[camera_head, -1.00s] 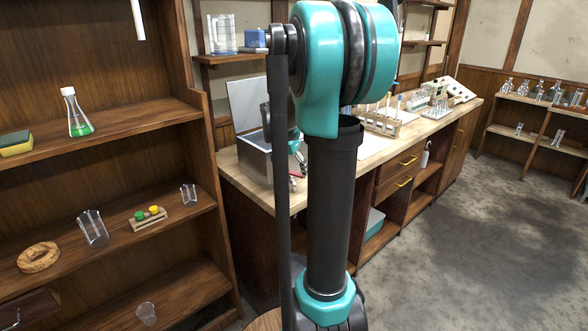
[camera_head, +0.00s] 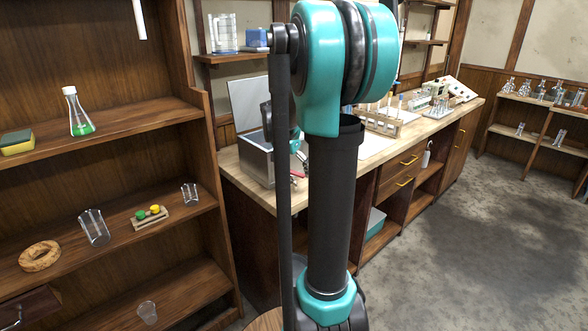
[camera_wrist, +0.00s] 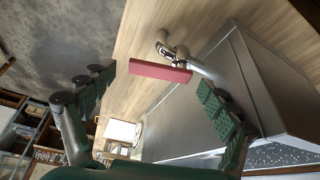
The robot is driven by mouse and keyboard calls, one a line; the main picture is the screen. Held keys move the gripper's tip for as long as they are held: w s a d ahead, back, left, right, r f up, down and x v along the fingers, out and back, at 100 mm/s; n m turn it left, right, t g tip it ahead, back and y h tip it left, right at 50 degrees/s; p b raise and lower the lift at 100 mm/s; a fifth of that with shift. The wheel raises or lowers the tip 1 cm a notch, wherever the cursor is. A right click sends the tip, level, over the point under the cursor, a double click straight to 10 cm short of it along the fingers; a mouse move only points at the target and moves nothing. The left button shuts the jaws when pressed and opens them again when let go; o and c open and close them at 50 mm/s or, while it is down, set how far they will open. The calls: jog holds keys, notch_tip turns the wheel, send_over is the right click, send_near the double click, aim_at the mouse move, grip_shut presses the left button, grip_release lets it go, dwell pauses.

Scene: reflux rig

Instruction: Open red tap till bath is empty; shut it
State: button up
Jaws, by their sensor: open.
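The bath is a grey metal box (camera_head: 255,163) with a raised lid, standing on the wooden bench. In the wrist view its metal side (camera_wrist: 255,80) fills the right. The red tap handle (camera_wrist: 160,71) lies crosswise on a metal spout at the bath's side; it also shows small in the head view (camera_head: 297,174). My gripper (camera_wrist: 165,85) is open and empty, with one green-padded finger on each side of the handle in the picture and gaps to it. The right finger is close to the bath wall. The water level inside is hidden.
The wooden bench (camera_head: 230,160) runs to the back right, with a test-tube rack (camera_head: 382,122) farther along. A shelf unit (camera_head: 150,225) with glassware stands at the left. Open floor (camera_head: 470,230) lies to the right.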

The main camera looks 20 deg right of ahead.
jog(key=n, duration=0.2)
jog(key=shift+w+d+n+t+y, duration=0.1)
jog(key=shift+d+n+t+y, duration=0.2)
jog(key=shift+d+n+t, duration=0.1)
jog(key=n, duration=0.1)
jog(key=n+y, duration=0.1)
jog(key=n, duration=0.1)
jog(key=d+n+t, duration=0.1)
jog(key=shift+w+n+y, duration=0.3)
jog(key=shift+w, duration=0.1)
jog(key=n, duration=0.1)
jog(key=n+y, duration=0.1)
jog(key=n, duration=0.1)
jog(key=shift+w+d, duration=0.2)
jog(key=shift+w, duration=0.15)
jog(key=n+y, duration=0.1)
jog(key=n, duration=0.1)
jog(key=w+n, duration=0.1)
jog(key=n, duration=0.1)
jog(key=shift+d+n+y, duration=0.15)
jog(key=shift+n+y, duration=0.15)
jog(key=shift+y, duration=0.1)
jog(key=v, duration=1.7)
jog(key=shift+r, duration=0.2)
jog(key=shift+s, duration=0.1)
